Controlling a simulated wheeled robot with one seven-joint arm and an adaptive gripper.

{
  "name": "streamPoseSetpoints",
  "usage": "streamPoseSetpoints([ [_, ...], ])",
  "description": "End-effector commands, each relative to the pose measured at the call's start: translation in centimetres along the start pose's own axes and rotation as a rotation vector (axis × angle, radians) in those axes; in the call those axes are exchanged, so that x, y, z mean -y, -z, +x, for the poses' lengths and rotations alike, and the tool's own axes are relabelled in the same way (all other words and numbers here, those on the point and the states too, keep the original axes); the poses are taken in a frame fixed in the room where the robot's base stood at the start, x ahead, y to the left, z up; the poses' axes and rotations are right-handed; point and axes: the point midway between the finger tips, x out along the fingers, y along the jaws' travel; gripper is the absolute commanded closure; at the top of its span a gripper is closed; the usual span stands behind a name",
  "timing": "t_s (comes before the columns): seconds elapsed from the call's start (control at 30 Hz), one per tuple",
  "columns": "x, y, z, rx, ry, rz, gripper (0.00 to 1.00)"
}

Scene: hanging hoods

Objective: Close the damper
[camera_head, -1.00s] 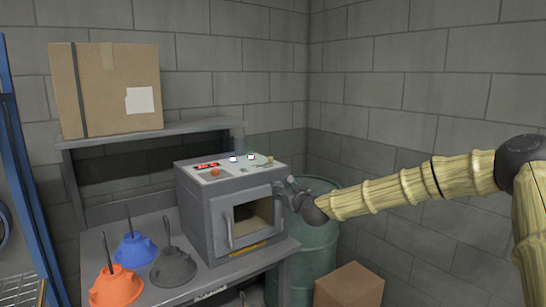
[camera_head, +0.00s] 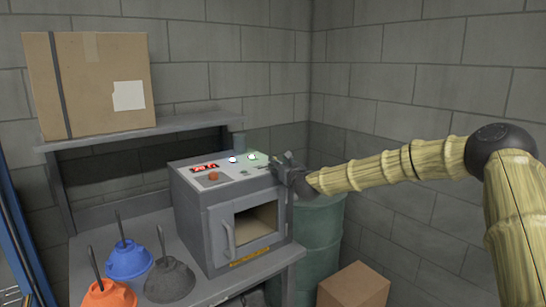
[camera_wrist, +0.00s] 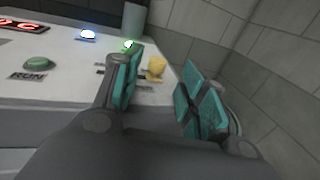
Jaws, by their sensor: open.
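A grey box-shaped oven (camera_head: 205,215) stands on the bench, with a white control panel on top. In the wrist view, a yellow knob (camera_wrist: 156,66) stands at the panel's right edge beside dark markings; it appears to be the damper's knob. My gripper (camera_wrist: 163,92) is open and empty. The knob shows in the gap between its teal-padded fingers, a little beyond the tips, with no contact visible. In the head view my gripper (camera_head: 287,170) is at the panel's right end and hides the knob.
The panel has a red display (camera_head: 205,167), a lit green lamp (camera_head: 252,156) and a RUN button (camera_wrist: 38,63). A green drum (camera_head: 320,235) stands right of the oven. Hoods, including a blue one (camera_head: 128,260), are on the bench at left. Walls close the corner behind.

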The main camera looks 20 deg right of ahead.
Motion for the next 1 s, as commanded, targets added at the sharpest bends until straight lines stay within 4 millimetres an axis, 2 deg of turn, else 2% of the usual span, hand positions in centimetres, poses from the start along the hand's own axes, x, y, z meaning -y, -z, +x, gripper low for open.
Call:
streamPoseSetpoints([
  [0.1, -0.1, -0.3, 1.9, 0.001, 0.000, -0.003, 0.58],
  [0.33, -0.3, -0.3, 4.6, 0.001, -0.003, -0.001, 0.58],
  [0.5, -0.4, -0.1, 5.5, 0.001, -0.003, -0.001, 0.58],
  [0.8, -0.5, -0.1, 5.7, 0.001, -0.004, 0.001, 0.58],
  [0.87, -0.5, -0.1, 5.7, 0.001, -0.004, 0.000, 0.65],
  [1.0, -0.4, -0.1, 5.7, 0.001, -0.004, 0.000, 0.91],
])
